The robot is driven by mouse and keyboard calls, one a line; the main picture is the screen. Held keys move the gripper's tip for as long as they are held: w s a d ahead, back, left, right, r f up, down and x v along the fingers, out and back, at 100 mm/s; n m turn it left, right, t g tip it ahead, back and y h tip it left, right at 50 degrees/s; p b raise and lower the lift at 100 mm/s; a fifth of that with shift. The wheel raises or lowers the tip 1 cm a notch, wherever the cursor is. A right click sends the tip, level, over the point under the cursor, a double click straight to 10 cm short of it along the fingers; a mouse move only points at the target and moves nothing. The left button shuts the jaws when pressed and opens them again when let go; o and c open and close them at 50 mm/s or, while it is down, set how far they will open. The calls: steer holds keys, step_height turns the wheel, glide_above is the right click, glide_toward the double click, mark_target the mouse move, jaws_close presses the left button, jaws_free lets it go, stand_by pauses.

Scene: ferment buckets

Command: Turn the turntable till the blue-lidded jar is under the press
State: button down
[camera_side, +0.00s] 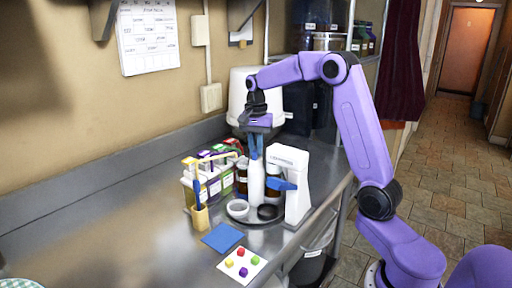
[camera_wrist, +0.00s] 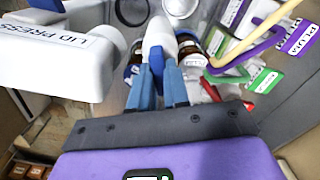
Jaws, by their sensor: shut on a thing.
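The round turntable (camera_side: 245,217) stands on the steel counter. A tall white post (camera_side: 256,181) rises from it and shows as a white tapered shape in the wrist view (camera_wrist: 159,35). My gripper (camera_side: 256,154) points down with its blue fingers shut on the top of this post; the fingertips also show in the wrist view (camera_wrist: 158,65). Brown jars (camera_side: 242,175) stand around the post, one beside the fingers in the wrist view (camera_wrist: 190,50).
A blue mat (camera_side: 222,237) and a card (camera_side: 234,270) with coloured cubes lie in front.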

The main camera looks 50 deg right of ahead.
steer(key=shift+r+m, duration=0.1)
steer(key=shift+m, duration=6.9)
steer(key=c, duration=1.1)
jaws_free()
step_height(320, 180, up, 17)
steer(key=shift+r, duration=0.15)
